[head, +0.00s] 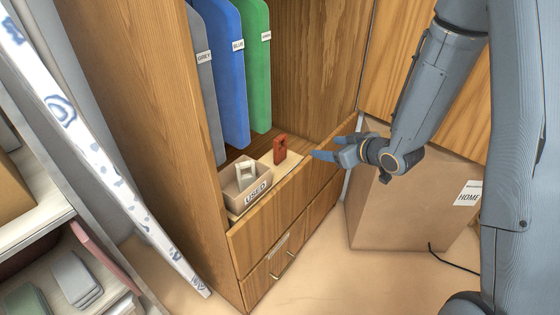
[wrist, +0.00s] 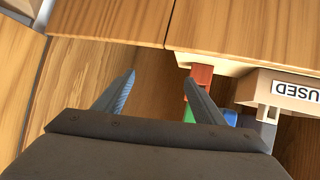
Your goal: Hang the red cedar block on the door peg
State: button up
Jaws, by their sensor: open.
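The red cedar block (head: 280,149) stands upright on a pale wooden ledge (head: 297,165) inside the open wardrobe. A small dark opening shows in it. It also shows in the wrist view (wrist: 203,74), just right of my right fingertip, which seems to cover its lower part. My gripper (head: 325,152) is open and empty, to the right of the block in the head view, over the wardrobe's front edge. Its two fingers (wrist: 160,77) are spread wide in the wrist view, with nothing between them. I cannot make out a door peg in either view.
A small box labelled USED (head: 256,186) holds a pale block (head: 245,170), left of the red one. Grey (head: 204,80), blue (head: 232,70) and green (head: 257,60) garment bags hang behind. A cardboard box labelled HOME (head: 400,205) stands right of the wardrobe, below my arm.

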jog(key=a+f+n+y+b, duration=0.1)
jog(key=a+y, duration=0.1)
jog(key=a, duration=0.2)
jog(key=w+a+f+n+y+b, duration=0.1)
jog(key=a+y+b, duration=0.1)
jog(key=a+y, duration=0.1)
jog(key=w+a+f+y+b, duration=0.1)
jog(key=a+y, duration=0.2)
jog(key=a, duration=0.3)
jog(key=shift+w+f+n, duration=0.15)
jog(key=shift+n, duration=0.25)
jog(key=c, duration=1.1)
notch_tip(320, 180, up, 10)
jog(key=shift+r, duration=0.1)
